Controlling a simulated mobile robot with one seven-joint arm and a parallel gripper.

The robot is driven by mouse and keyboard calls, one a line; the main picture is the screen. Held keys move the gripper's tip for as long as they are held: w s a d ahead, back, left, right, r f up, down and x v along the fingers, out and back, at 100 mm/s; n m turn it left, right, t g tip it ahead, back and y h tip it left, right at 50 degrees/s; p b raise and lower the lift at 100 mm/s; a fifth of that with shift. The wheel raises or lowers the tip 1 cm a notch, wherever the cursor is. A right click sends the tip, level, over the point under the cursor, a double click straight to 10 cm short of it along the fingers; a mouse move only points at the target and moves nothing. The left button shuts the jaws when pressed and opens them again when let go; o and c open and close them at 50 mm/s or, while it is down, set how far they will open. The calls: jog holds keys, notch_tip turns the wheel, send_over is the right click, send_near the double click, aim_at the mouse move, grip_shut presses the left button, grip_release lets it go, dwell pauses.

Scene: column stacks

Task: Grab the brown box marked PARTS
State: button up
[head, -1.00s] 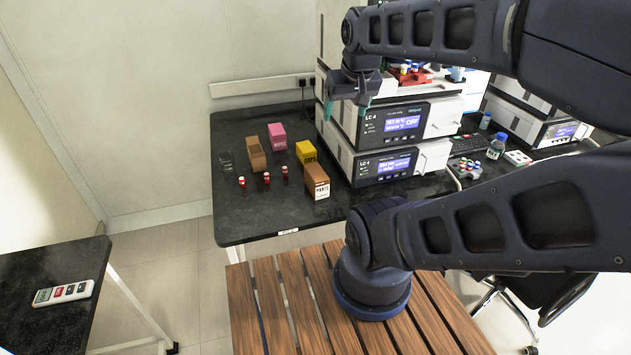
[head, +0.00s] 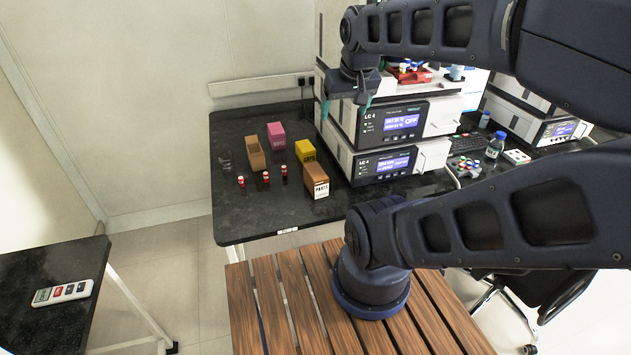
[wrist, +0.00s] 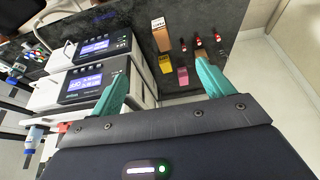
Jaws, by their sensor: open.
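The brown box marked PARTS (head: 316,181) stands on the black table near its front edge, its white label facing front. It also shows in the wrist view (wrist: 161,38), beyond the fingertips. My gripper (head: 346,100) is open and empty, high beside the stacked LC 4 instruments and above the table. Its two teal fingers spread wide in the wrist view (wrist: 162,80), with the boxes seen between and past them. My gripper is well apart from the PARTS box.
A yellow box (head: 305,151), a pink box (head: 276,135) and another brown box (head: 255,153) stand behind the PARTS box. Red-and-white vials (head: 266,178) stand to its left. The LC 4 stack (head: 384,163) rises close on the right. The table's front left is bare.

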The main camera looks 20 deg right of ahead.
jog(key=w+f+g, duration=0.1)
jog(key=w+f, duration=0.3)
jog(key=w, duration=0.4)
jog(key=n+g, duration=0.1)
jog(key=g, duration=0.3)
send_over(316, 170)
notch_tip(316, 170, down, 26)
jog(key=shift+s+r, duration=0.1)
jog(key=shift+s, duration=0.05)
jog(key=shift+f, duration=3.15)
jog(key=shift+a+f, duration=0.15)
jog(key=shift+f, duration=2.55)
jog(key=c, duration=1.2)
